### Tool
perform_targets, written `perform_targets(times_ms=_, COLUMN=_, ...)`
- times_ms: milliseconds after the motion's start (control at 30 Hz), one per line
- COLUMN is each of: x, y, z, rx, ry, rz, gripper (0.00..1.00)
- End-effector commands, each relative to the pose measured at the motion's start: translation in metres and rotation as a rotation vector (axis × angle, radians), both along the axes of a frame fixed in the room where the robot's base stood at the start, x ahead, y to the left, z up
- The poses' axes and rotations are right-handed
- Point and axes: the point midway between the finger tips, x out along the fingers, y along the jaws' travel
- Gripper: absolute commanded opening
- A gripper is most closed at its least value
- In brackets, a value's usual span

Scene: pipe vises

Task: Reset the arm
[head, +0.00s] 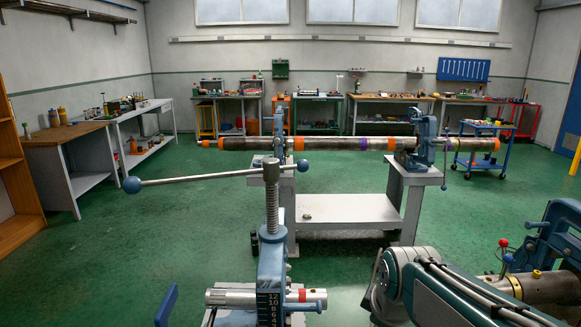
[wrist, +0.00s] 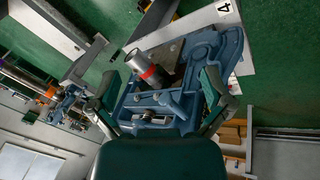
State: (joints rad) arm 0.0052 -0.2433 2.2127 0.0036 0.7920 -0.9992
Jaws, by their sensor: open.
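My gripper (wrist: 160,76) is open, with its two dark green fingers spread wide at left and right in the wrist view. A blue vise (wrist: 170,103) shows between and beyond the fingers, with a silver pipe (wrist: 135,61) bearing a red band. Nothing is seen between the fingers in their grip; I cannot tell the distance to the vise. In the head view, my arm (head: 465,300) reaches in at the lower right, and the gripper is not clearly seen there.
A blue vise with a long grey handle (head: 200,179) stands at the front centre. Behind it, a long banded pipe (head: 330,143) lies across vises on a grey stand (head: 345,209). Another vise (head: 562,232) is at the right edge. Green floor (head: 130,235) is open at left.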

Motion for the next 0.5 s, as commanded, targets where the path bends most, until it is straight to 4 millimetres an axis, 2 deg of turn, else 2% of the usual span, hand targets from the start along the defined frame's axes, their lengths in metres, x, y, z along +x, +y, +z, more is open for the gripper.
perform_targets(times_ms=100, x=-0.033, y=0.002, z=0.013, rx=0.081, ry=-0.033, rz=-0.196, gripper=1.00)
perform_targets(times_ms=300, x=-0.090, y=0.002, z=0.021, rx=0.249, ry=-0.074, rz=-0.562, gripper=1.00)
perform_targets(times_ms=500, x=-0.128, y=0.001, z=0.019, rx=0.383, ry=-0.099, rz=-0.831, gripper=1.00)
